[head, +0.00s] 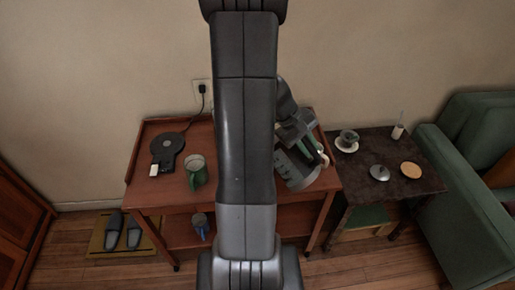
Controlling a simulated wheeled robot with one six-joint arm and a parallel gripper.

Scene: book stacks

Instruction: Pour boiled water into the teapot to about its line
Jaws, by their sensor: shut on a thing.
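My gripper (298,168) is at the right end of the wooden trolley. It is shut on a green and whitish thing (322,157), which looks like the kettle. The gripper hides most of it, so its tilt and contents cannot be told. The black kettle base (166,151) is empty at the trolley's left. An open green vessel with a pale inside (196,173) stands upright on the trolley top, left of my arm, apart from the gripper. It may be the teapot; no line or water level can be made out on it.
The wooden trolley (150,193) has a blue mug (200,222) on its lower shelf. The dark side table (376,152) at right bears a cup on a saucer (347,145), a metal lid (379,173), a round cork mat (410,170) and a small pot (397,131). My arm hides the trolley's middle.

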